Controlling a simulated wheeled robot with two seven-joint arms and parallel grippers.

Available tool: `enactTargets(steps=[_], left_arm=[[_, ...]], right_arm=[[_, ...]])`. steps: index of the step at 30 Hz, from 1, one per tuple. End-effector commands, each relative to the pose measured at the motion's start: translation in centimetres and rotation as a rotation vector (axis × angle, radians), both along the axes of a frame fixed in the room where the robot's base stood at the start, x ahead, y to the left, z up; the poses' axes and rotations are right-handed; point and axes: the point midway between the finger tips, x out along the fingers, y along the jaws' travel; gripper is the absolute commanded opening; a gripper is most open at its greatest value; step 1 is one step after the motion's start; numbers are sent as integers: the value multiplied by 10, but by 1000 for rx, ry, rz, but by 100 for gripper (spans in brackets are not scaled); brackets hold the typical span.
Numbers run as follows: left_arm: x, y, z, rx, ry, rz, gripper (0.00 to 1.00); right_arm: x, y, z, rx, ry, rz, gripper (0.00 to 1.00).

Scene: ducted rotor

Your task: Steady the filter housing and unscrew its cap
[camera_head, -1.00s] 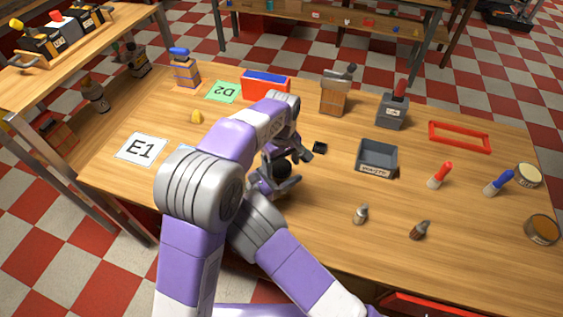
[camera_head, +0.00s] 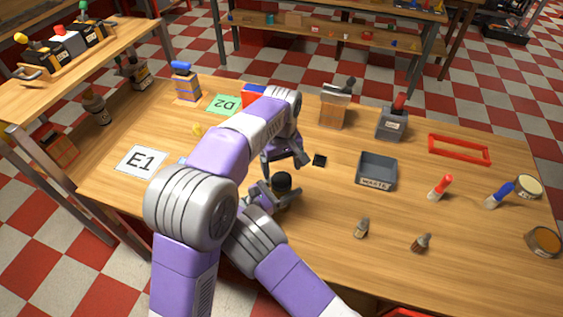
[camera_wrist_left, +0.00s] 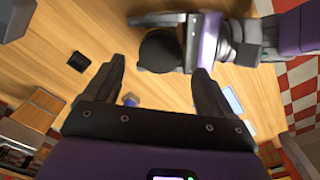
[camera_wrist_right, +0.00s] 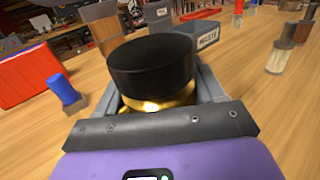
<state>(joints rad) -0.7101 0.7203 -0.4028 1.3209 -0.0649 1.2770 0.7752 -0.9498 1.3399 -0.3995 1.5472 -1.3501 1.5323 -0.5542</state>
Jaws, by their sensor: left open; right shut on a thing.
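The filter housing has a round black cap (camera_head: 283,181) and a gold body (camera_wrist_right: 160,104) below it, seen in the right wrist view. It stands upright near the table's front middle. My right gripper (camera_head: 275,192) is shut around the gold body, below the cap. My left gripper (camera_head: 286,158) is open and empty, beside and somewhat above the cap in the head view. In the left wrist view the black cap (camera_wrist_left: 160,51) lies beyond the open fingers, and I see no contact. Most of the housing's body is hidden by the right fingers.
A grey waste tray (camera_head: 377,184) and a small black square (camera_head: 319,160) lie right of the housing. A blue-topped piece (camera_wrist_right: 66,92) and a red box (camera_wrist_right: 28,72) stand nearby. Two small bottles (camera_head: 361,228) (camera_head: 421,242) stand at the front right.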

Motion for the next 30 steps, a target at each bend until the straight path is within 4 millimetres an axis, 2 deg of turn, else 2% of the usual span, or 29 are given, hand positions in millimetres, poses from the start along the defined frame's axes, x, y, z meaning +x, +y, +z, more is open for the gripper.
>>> enactTargets(steps=[9, 15, 23, 26, 30], left_arm=[[1, 0, 14, -2, -2, -595, 84], [0, 0, 22, -1, -2, -904, 84], [0, 1, 23, -1, 0, -1072, 84], [0, 1, 14, 0, 4, -1081, 84], [-1, 1, -7, 0, 4, -1079, 84]], right_arm=[[0, 0, -1, 0, 3, 0, 0], [0, 0, -1, 0, 3, 0, 0], [0, 0, -1, 0, 3, 0, 0], [0, 0, -1, 0, 3, 0, 0], [0, 0, -1, 0, 3, 0, 0]])
